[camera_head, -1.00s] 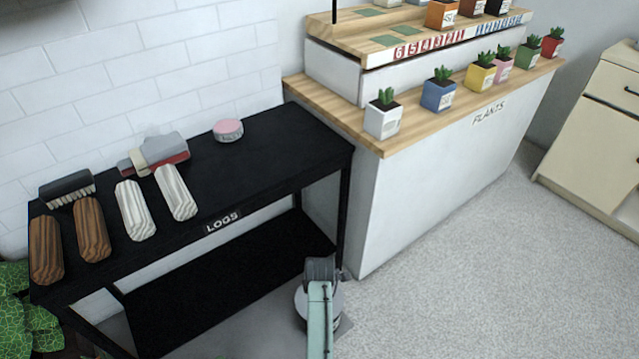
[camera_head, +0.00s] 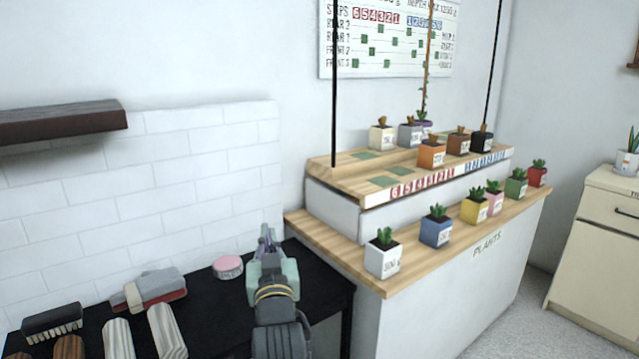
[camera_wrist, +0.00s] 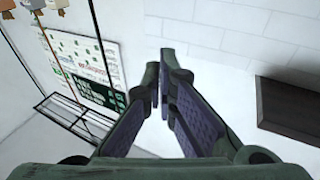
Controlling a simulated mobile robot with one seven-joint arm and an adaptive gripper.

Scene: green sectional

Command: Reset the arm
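My gripper (camera_head: 267,235) is raised in front of the tiled wall, above the right part of the black table in the head view. Its fingers point up and away from the body camera. In the wrist view, the gripper (camera_wrist: 161,88) shows two fingers with purple pads. A gap of pale wall shows between them and they hold nothing. My arm hides part of the black table behind it.
The plant stand (camera_head: 450,290) with several pots is to the right. A dark shelf (camera_head: 62,122) is on the wall, upper left. Open floor lies right of the stand.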

